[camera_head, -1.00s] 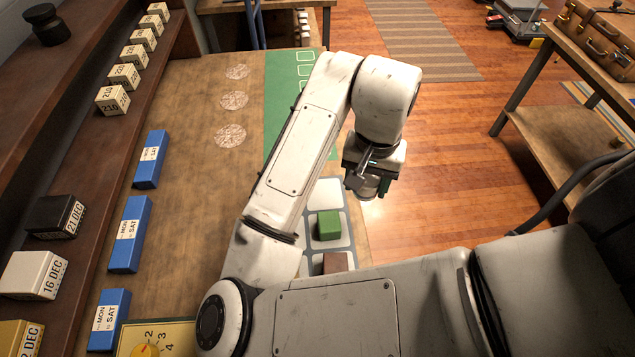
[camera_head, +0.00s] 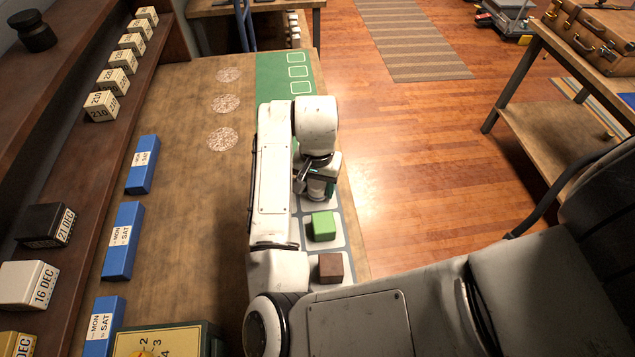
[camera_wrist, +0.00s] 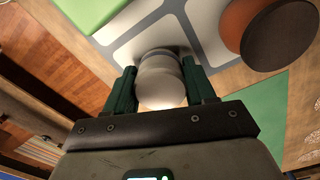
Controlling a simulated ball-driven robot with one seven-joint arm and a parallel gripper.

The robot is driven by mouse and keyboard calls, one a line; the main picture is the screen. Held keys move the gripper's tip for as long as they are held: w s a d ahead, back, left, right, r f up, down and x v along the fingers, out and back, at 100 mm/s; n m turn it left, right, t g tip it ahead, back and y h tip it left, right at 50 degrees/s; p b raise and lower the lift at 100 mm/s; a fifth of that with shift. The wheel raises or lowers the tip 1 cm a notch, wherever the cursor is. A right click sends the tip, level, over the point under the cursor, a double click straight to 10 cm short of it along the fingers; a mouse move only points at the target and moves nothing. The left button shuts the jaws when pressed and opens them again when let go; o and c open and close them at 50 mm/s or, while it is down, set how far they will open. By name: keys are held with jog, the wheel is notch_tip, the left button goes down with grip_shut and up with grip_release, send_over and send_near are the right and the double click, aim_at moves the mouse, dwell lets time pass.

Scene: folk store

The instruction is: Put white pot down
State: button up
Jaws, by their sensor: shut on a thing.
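The white pot (camera_wrist: 162,80), rounded and pale, sits between the two green fingers of my gripper (camera_wrist: 162,88) in the wrist view. My gripper is shut on it. In the head view my gripper (camera_head: 317,183) is over the table's right side, at the light tiled mat (camera_head: 338,240), just beyond the green block. The pot is mostly hidden there by the wrist. In the wrist view the pot appears over a pale tile of the mat (camera_wrist: 135,45). I cannot tell whether it touches the tile.
A green block (camera_head: 322,226) and a brown block (camera_head: 330,267) sit on nearer tiles. A dark round thing with an orange side (camera_wrist: 280,35) is close by in the wrist view. Blue boxes (camera_head: 122,240) line the left. The wooden tabletop (camera_head: 180,180) has free room.

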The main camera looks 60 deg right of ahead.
aim_at(317, 182)
jog(key=shift+f, duration=0.2)
jog(key=shift+f, duration=0.15)
jog(key=o, duration=1.1)
notch_tip(317, 182, up, 11)
jog(key=shift+r, duration=0.75)
jog(key=shift+d, duration=0.1)
